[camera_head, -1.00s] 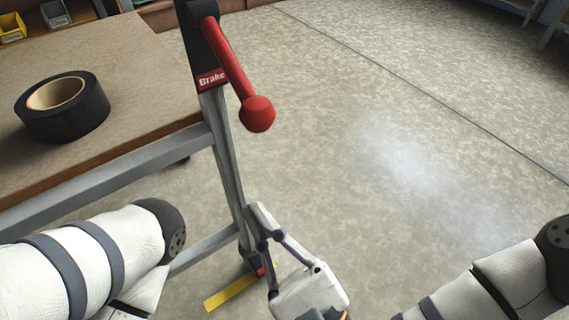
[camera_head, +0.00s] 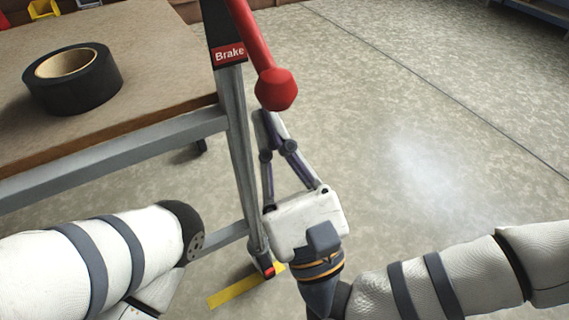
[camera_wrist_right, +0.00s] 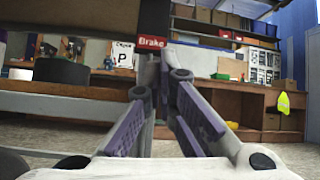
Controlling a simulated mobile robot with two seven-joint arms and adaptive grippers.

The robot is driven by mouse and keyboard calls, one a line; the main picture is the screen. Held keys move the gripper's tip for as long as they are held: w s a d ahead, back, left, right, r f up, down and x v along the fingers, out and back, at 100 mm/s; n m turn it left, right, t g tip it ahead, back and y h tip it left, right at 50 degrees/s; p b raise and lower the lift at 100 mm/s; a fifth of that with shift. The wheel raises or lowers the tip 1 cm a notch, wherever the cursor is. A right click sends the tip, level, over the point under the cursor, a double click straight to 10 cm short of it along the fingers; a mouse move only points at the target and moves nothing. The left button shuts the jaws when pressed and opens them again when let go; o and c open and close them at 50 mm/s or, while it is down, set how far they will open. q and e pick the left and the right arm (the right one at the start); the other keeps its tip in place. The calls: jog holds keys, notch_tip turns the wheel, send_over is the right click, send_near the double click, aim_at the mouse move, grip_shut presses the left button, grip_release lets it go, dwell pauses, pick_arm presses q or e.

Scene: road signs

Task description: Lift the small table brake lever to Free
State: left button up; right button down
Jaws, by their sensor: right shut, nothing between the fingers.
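The red brake lever (camera_head: 255,45) slants down to the right from a black mount at the table corner and ends in a red knob (camera_head: 277,89). A red "Brake" label (camera_head: 230,55) is on the mount, and it also shows in the right wrist view (camera_wrist_right: 152,42). My right gripper (camera_head: 265,115) is just below the knob, pointing up, with its fingertips together and nothing between them. I cannot tell if it touches the knob. My left gripper is not in view; only part of my left arm shows.
A roll of black tape (camera_head: 72,77) lies on the brown table top (camera_head: 150,60). The grey table leg (camera_head: 238,160) stands close left of my right gripper. A yellow floor strip (camera_head: 238,290) is at its foot. The floor to the right is clear.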

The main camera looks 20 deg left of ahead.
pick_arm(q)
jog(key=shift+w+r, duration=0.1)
pick_arm(e)
jog(key=shift+s+d+r, duration=0.2)
jog(key=shift+s+r, duration=0.05)
jog(key=shift+r, duration=0.3)
jog(key=shift+s+d+r, duration=0.15)
jog(key=shift+s+r, duration=0.1)
jog(key=shift+r, duration=0.35)
jog(key=shift+s+d+r, duration=0.2)
jog(key=shift+s+r, duration=0.05)
jog(key=shift+r, duration=0.3)
pick_arm(q)
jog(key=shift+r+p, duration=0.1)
jog(key=shift+p, duration=0.25)
